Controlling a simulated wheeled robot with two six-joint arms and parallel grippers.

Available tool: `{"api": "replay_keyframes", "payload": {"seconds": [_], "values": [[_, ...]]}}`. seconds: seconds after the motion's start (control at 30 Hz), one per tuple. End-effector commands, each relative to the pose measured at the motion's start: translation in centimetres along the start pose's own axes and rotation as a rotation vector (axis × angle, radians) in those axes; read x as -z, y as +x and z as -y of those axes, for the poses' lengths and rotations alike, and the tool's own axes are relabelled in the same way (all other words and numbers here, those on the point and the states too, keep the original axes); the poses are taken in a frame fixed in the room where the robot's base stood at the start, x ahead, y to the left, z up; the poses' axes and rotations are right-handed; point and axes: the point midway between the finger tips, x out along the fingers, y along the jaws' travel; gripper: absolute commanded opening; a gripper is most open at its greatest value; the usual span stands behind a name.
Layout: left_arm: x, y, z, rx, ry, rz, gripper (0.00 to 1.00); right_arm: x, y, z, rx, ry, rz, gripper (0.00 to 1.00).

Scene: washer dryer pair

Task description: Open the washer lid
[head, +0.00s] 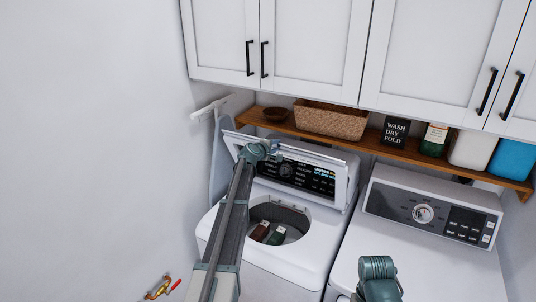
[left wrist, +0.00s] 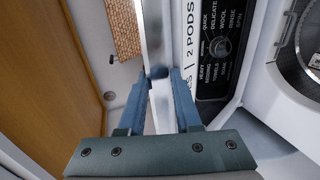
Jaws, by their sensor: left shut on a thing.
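The washer (head: 318,248) stands at the left with its top opening uncovered. Its lid (head: 237,139) is raised and leans up in front of the control panel (head: 300,172). My left gripper (head: 258,150) is at the lid's upper edge, and my arm crosses part of the opening. In the left wrist view, my left gripper (left wrist: 158,82) is shut on the lid's pale edge (left wrist: 158,40), with one finger on each side. Inside the drum (head: 290,214) lie a brown and a green item. My right gripper does not show; only a teal part of my right arm is visible.
A dryer (head: 430,255) stands close on the right. A wooden shelf (head: 395,151) behind holds a basket (head: 330,121), a bowl and bottles, below white cabinets (head: 310,45). An ironing board (head: 219,160) hangs at the left wall.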

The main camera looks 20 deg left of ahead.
Motion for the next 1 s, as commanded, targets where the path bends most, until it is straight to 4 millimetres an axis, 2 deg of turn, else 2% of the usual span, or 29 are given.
{"api": "replay_keyframes", "payload": {"seconds": [0.03,0.1,0.33,0.53,0.93,0.97,1.0], "values": [[0.2,1.3,-1.6,-0.003,0.000,-0.001,0.00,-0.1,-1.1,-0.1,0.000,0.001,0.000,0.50],[0.2,2.5,-2.6,-0.003,-0.001,-0.001,0.00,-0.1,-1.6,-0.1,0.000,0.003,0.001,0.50],[0.2,5.0,-4.4,-0.002,0.000,-0.003,0.00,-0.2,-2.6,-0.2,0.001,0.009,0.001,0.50],[0.1,5.8,-4.9,-0.003,-0.002,-0.003,0.00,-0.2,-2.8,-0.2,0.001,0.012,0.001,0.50],[0.1,5.8,-4.9,-0.003,-0.002,-0.004,0.00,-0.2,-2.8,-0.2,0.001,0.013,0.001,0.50],[0.1,5.8,-4.9,-0.003,-0.002,-0.004,0.31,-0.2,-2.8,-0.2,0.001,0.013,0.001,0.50],[0.1,5.8,-4.9,-0.003,-0.002,-0.004,0.27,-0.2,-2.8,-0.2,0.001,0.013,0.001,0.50]]}}
